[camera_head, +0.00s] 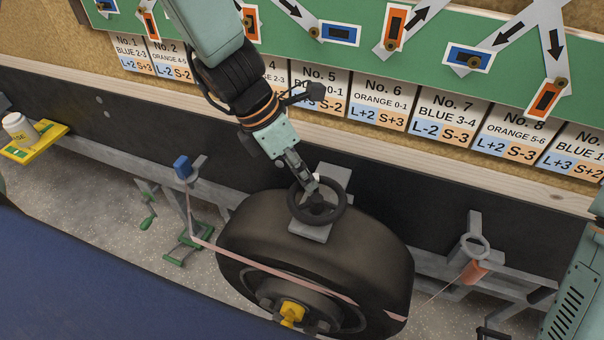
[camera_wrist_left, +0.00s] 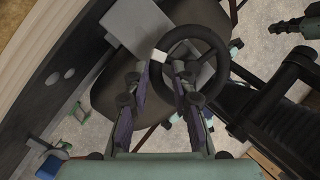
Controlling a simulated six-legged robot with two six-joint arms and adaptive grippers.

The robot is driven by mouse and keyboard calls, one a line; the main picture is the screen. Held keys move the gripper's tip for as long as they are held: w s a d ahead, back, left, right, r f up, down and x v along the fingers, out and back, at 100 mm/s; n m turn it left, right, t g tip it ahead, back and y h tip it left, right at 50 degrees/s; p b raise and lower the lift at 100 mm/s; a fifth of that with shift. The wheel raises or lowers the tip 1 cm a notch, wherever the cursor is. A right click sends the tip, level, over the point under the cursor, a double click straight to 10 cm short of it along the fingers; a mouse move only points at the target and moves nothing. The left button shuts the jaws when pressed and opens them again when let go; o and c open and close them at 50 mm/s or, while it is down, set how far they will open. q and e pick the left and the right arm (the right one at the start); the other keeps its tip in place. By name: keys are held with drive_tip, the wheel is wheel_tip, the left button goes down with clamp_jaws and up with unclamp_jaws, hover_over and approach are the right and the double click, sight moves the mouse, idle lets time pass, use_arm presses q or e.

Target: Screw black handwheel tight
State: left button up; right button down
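The black handwheel (camera_head: 317,202) sits on a grey block on top of the tire, with a small white mark on its far rim. It also shows in the wrist view (camera_wrist_left: 190,43), with the white mark at its left. My left gripper (camera_head: 312,188) reaches down to the far side of the handwheel. In the wrist view its fingertips (camera_wrist_left: 160,72) are apart, either side of the rim by the white mark; I cannot tell if they touch it. A dark part at the bottom right edge of the head view may be my right gripper; its fingers cannot be made out.
The large black tire (camera_head: 300,240) with a yellow hub part stands under the handwheel, a pink strap across it. A grey ring post (camera_head: 474,243) with an orange spool stands to the right. A yellow tray (camera_head: 35,142) holds a white can at the far left.

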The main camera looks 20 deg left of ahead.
use_arm(q)
drive_tip(key=shift+w+f, duration=0.1)
drive_tip(key=shift+w, duration=0.05)
clamp_jaws()
drive_tip(key=shift+w+d+r+m+g+p, duration=0.1)
drive_tip(key=shift+d+r+m+g+p, duration=0.15)
drive_tip(key=shift+m+p, duration=0.45)
drive_tip(key=m+p, duration=0.1)
drive_tip(key=p, duration=0.1)
drive_tip(key=m+g+p, duration=0.1)
drive_tip(key=p, duration=0.1)
drive_tip(key=shift+w+d, duration=0.3)
drive_tip(key=shift+w, duration=0.05)
drive_tip(key=shift+w+d+f+m+g+p, duration=0.15)
drive_tip(key=shift+d+m+g+p, duration=0.15)
drive_tip(key=shift+m+p, duration=0.4)
drive_tip(key=shift+w+d+m+g+p, duration=0.15)
drive_tip(key=shift+m+g+p, duration=0.1)
drive_tip(key=shift+m+p, duration=0.4)
